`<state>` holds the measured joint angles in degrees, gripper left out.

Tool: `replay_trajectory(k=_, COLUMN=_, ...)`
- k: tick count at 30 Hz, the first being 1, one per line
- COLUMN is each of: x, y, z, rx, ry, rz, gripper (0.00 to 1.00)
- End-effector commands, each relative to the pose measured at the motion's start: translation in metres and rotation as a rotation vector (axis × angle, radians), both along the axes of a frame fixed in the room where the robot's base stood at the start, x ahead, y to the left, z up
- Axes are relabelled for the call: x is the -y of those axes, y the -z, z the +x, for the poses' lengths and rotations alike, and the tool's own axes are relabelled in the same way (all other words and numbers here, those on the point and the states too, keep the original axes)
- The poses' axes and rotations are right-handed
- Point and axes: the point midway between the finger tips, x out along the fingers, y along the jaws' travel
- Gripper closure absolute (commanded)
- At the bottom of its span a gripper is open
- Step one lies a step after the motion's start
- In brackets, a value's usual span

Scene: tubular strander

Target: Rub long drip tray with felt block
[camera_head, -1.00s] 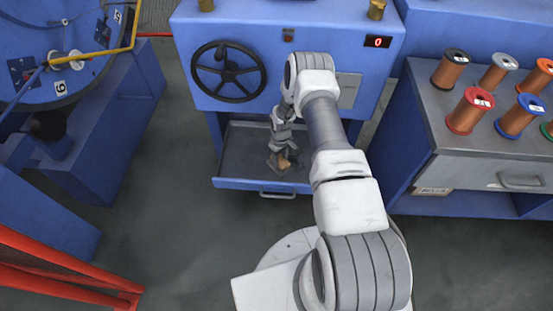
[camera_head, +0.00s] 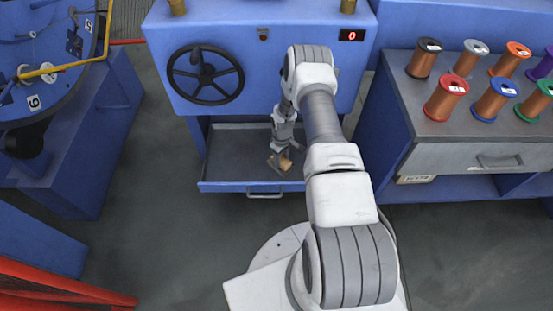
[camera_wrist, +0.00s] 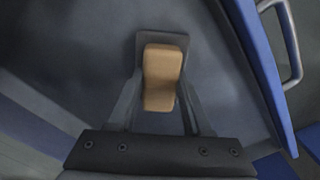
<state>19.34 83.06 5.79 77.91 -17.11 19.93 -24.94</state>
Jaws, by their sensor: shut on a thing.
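The long drip tray (camera_head: 232,160) is a pulled-out grey tray with a blue front and a bar handle, low under the blue machine. Its grey floor (camera_wrist: 215,75) fills much of the wrist view, with the blue front edge at right. My gripper (camera_head: 283,158) reaches down into the tray's right half. It is shut on the tan felt block (camera_wrist: 160,78), which sits between the two fingers. The block also shows as a small tan patch in the head view (camera_head: 286,163). It is at or just above the tray floor; I cannot tell whether it touches.
The blue machine has a black handwheel (camera_head: 205,75) and a red display (camera_head: 352,35). A cabinet with several wire spools (camera_head: 446,98) stands at right. A round blue machine (camera_head: 40,60) is at left, with a red rail (camera_head: 60,290) below. Floor before the tray is clear.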

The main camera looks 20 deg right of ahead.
Motion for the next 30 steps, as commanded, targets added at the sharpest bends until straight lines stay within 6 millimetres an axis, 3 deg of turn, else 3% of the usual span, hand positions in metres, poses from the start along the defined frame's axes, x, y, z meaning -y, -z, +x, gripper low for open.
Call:
replay_trajectory(k=8, x=-0.005, y=0.004, z=0.002, rx=0.001, ry=-0.003, rz=0.001, gripper=0.95)
replay_trajectory(k=30, x=-0.055, y=0.009, z=0.018, rx=-0.004, ry=-0.005, rz=0.008, gripper=1.0)
